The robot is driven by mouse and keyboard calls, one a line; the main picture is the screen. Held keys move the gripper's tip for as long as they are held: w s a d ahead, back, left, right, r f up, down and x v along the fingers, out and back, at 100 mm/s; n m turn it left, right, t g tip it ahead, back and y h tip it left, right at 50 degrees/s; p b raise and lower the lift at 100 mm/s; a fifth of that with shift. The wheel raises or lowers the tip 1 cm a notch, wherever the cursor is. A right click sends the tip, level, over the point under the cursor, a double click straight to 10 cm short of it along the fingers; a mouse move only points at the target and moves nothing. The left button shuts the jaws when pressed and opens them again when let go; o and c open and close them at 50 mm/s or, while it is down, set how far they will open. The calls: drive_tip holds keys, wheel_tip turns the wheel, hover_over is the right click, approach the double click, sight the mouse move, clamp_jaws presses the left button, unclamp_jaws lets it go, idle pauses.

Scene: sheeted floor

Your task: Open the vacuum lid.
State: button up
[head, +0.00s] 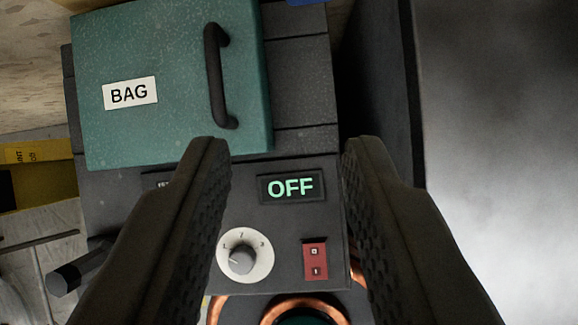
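The vacuum is a dark grey machine (300,75). Its teal lid (160,60) carries a white label reading BAG (130,93) and a black bar handle (215,75) near its right edge. The lid looks closed on the body. My gripper (280,155) is open, with its two dark ribbed fingers wide apart and nothing between them.
Between the fingers the front panel shows a lit OFF display (291,188), a white dial (244,256) and a red switch (315,262). A copper-coloured ring (305,306) is at the bottom. A dark upright panel (380,75) stands on the right, and yellow items at the left.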

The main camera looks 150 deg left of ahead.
drive_tip(key=s+d+r+t, duration=0.2)
drive_tip(key=s+r+t, duration=0.1)
drive_tip(key=s, duration=0.3)
drive_tip(key=s+d+r+m+t+h, duration=0.1)
drive_tip(key=s+d+r+t, duration=0.1)
drive_tip(key=s, duration=0.4)
drive_tip(key=s+d+r+t+h, duration=0.1)
drive_tip(key=s+d+r+t, duration=0.2)
drive_tip(key=s+t, duration=0.3)
drive_tip(key=shift+s+d+r+m, duration=0.15)
drive_tip(key=shift+d+r+m, duration=0.2)
drive_tip(key=shift+d, duration=0.4)
drive_tip(key=shift+s+d, duration=0.1)
drive_tip(key=shift+s, duration=0.15)
drive_tip(key=shift+c, duration=0.6)
drive_tip(key=shift+s, duration=0.15)
clamp_jaws()
drive_tip(key=m+g+y, duration=0.3)
drive_tip(key=m+g, duration=1.2)
drive_tip(key=g, duration=0.3)
hover_over(242, 107)
drive_tip(key=d, duration=0.1)
drive_tip(key=shift+w+d+f, duration=0.1)
drive_tip(key=shift+f, duration=6)
drive_tip(key=shift+w+d+f, duration=0.1)
drive_tip(key=shift+f, duration=5.95)
